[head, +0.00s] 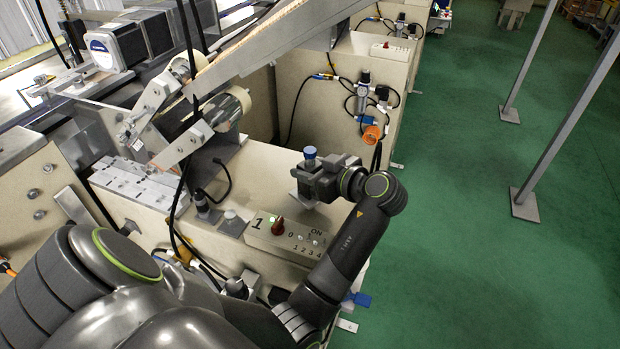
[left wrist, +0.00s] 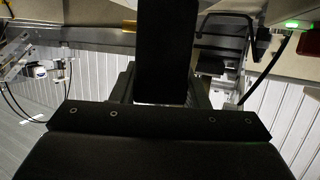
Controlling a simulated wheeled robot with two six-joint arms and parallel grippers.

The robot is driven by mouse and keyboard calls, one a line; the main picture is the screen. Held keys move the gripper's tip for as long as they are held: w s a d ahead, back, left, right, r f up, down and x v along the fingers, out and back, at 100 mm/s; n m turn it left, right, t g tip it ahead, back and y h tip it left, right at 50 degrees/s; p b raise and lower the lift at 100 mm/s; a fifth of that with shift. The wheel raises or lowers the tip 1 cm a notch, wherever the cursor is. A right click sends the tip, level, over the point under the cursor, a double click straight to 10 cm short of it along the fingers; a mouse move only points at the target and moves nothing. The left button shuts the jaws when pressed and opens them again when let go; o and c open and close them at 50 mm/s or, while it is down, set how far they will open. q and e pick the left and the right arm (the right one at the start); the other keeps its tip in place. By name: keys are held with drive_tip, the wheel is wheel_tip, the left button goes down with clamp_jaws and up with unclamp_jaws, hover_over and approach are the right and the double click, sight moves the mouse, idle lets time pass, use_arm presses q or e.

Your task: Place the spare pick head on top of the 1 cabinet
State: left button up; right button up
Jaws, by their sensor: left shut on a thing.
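My left gripper (head: 318,178) is shut on a small grey piece with a blue cap (head: 309,153), which appears to be the spare pick head. The fingers hide part of it. It is upright at the right side of the cream top of the 1 cabinet (head: 262,172), behind the control box marked 1 (head: 283,238). I cannot tell whether it touches the top. In the left wrist view, dark gripper parts (left wrist: 165,60) fill the middle and the held piece cannot be made out. My right gripper is not in view.
Angled metal rollers (head: 222,108) and a white block row (head: 135,183) stand left on the machine. Small fittings (head: 205,207) and cables lie near the control box. A slanted guard (head: 270,45) hangs above. Green floor (head: 460,220) is open at right, with grey posts (head: 565,120).

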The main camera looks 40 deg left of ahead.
sight(302, 193)
use_arm(q)
drive_tip(key=shift+f, duration=1.3)
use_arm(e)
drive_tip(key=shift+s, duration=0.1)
use_arm(q)
drive_tip(key=o, duration=0.9)
drive_tip(key=shift+f, duration=0.2)
drive_tip(key=o, duration=0.5)
drive_tip(key=shift+c, duration=0.2)
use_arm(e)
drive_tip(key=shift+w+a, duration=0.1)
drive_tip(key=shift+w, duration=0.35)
use_arm(q)
drive_tip(key=shift+r, duration=0.1)
drive_tip(key=shift+r, duration=0.1)
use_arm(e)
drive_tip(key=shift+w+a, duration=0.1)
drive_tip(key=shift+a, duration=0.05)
